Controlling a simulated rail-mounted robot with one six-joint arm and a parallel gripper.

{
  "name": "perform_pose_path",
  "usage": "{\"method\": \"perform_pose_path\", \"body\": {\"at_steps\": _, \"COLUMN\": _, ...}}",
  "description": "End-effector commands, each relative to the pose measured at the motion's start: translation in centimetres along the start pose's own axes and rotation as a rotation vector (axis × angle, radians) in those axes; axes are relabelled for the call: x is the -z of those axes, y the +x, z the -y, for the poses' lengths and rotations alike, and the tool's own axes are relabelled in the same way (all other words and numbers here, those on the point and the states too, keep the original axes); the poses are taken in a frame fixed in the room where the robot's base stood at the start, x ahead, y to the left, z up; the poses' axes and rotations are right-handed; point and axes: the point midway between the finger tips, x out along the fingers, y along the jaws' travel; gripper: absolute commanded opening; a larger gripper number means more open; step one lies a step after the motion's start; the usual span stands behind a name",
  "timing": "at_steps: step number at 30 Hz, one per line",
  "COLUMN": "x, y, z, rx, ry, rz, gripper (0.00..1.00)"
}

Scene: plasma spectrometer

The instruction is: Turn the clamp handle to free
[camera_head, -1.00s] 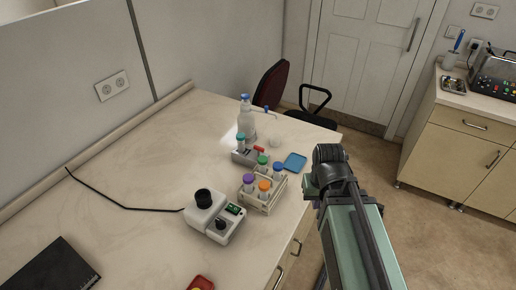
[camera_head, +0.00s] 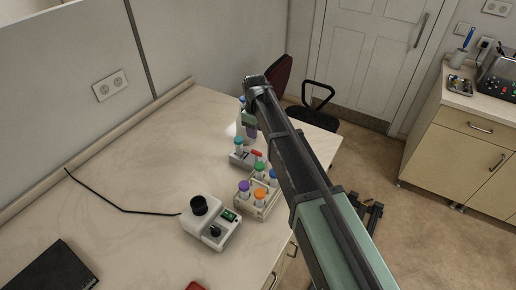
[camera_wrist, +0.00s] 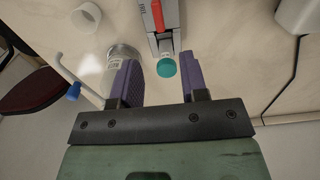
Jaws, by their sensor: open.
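The clamp is a small grey device (camera_head: 240,158) on the bench, holding a tube with a teal cap (camera_head: 238,142). Its red handle (camera_head: 256,153) shows at its right end. In the wrist view the red handle (camera_wrist: 157,14) lies along the grey body at the top, beyond the teal cap (camera_wrist: 166,68). My gripper (camera_wrist: 160,62) is open, with its purple fingers spread either side of the teal cap in that view; I cannot tell its height above it. In the head view my gripper (camera_head: 250,128) is above the clamp, partly hidden by my arm.
A wash bottle (camera_wrist: 122,52) with a blue-tipped spout (camera_wrist: 73,92) is close to the left finger. A white cup (camera_wrist: 86,17) stands nearby. A rack (camera_head: 260,207) with several capped tubes and a white instrument (camera_head: 212,225) are nearer. The bench's left side is mostly clear.

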Motion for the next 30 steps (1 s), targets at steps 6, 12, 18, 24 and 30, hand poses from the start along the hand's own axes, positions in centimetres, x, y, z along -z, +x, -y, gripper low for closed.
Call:
{"method": "perform_pose_path", "body": {"at_steps": 6, "x": -0.1, "y": 4.4, "z": -0.1, "rx": 0.000, "ry": 0.003, "rz": 0.000, "gripper": 0.40}}
{"method": "perform_pose_path", "body": {"at_steps": 12, "x": -0.1, "y": 9.2, "z": -0.1, "rx": -0.001, "ry": 0.004, "rz": 0.000, "gripper": 0.40}}
{"method": "perform_pose_path", "body": {"at_steps": 18, "x": -0.1, "y": 10.8, "z": -0.1, "rx": -0.001, "ry": 0.005, "rz": 0.000, "gripper": 0.40}}
{"method": "perform_pose_path", "body": {"at_steps": 24, "x": -0.1, "y": 10.5, "z": -0.1, "rx": -0.001, "ry": 0.005, "rz": 0.000, "gripper": 0.40}}
{"method": "perform_pose_path", "body": {"at_steps": 30, "x": -0.1, "y": 10.5, "z": -0.1, "rx": -0.001, "ry": 0.005, "rz": 0.000, "gripper": 0.13}}
